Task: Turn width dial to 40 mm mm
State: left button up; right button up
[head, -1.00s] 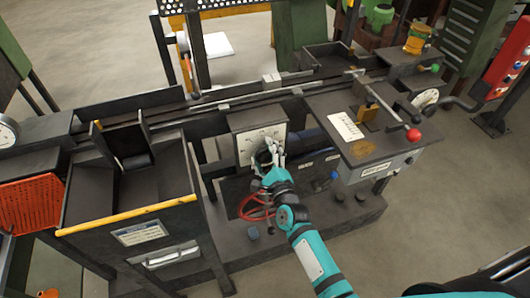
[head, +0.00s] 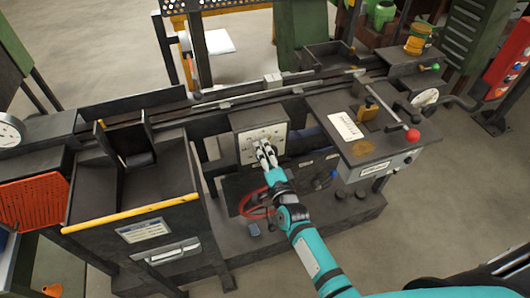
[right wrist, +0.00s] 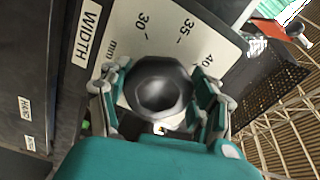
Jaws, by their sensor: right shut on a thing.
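The width dial's pale scale plate (head: 274,131) is on the front of the machine, left of centre in the head view. In the right wrist view the plate (right wrist: 165,22) shows the marks 30, 35 and 40 and the letters mm, beside a WIDTH label (right wrist: 87,33). The dark round knob (right wrist: 157,88) sits between the fingers of my right gripper (right wrist: 160,97), which is shut on it. In the head view my right gripper (head: 265,153) covers the knob. I cannot make out a pointer, so the setting is unclear. My left gripper is not in view.
A red-ball lever (head: 413,135) stands on the table section to the right. A red cable loop (head: 250,206) hangs below the dial. An open bin with a yellow edge (head: 135,211) is on the left.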

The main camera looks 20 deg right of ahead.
jog(key=n, duration=0.4)
jog(key=shift+f+n+p, duration=0.2)
jog(key=shift+n+p, duration=0.1)
jog(key=shift+p, duration=0.05)
jog(key=n, duration=0.3)
jog(key=shift+d+f+n, duration=0.1)
jog(key=shift+n, duration=0.3)
jog(key=n, duration=0.3)
jog(key=shift+d+p, duration=0.1)
jog(key=shift+p, duration=0.25)
jog(key=shift+d+f+n, duration=0.1)
jog(key=shift+n, duration=1.9)
jog(key=o, duration=1.2)
jog(key=shift+c, duration=0.2)
